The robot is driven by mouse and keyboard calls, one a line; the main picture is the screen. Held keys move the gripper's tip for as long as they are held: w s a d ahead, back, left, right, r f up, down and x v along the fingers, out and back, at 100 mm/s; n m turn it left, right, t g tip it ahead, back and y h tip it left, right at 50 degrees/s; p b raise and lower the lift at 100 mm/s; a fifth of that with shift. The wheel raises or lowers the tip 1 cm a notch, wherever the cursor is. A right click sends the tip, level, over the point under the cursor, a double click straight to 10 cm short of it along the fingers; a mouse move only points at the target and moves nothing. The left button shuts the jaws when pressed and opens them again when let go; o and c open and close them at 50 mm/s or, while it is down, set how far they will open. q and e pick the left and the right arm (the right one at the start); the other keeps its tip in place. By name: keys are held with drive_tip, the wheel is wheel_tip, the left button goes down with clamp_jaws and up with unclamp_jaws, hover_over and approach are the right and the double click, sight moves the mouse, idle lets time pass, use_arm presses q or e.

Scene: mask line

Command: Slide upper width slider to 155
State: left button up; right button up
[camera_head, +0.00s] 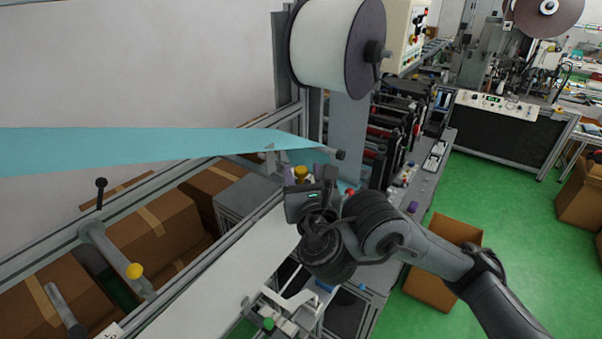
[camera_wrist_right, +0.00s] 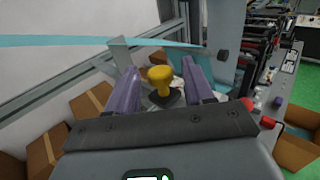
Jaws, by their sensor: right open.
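A yellow knob (camera_head: 301,172) on a dark base, likely the handle of the upper width slider, stands beside the blue web (camera_head: 170,146) on the machine frame. In the right wrist view the same yellow knob (camera_wrist_right: 160,80) sits between the purple fingers of my right gripper (camera_wrist_right: 161,72). The fingers are open, with a gap on both sides of the knob. In the head view my right gripper (camera_head: 318,181) reaches over the frame and hides part of that area. I cannot read a scale or the number 155. My left gripper is not in view.
A white roll (camera_head: 325,45) hangs above the web. A white plate (camera_head: 215,290) runs below the gripper. Cardboard boxes (camera_head: 157,235) stand behind the frame. Open green floor (camera_head: 500,225) lies to the right.

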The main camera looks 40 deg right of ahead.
drive_tip(key=shift+b+x, duration=0.4)
drive_tip(key=shift+x, duration=0.7)
clamp_jaws()
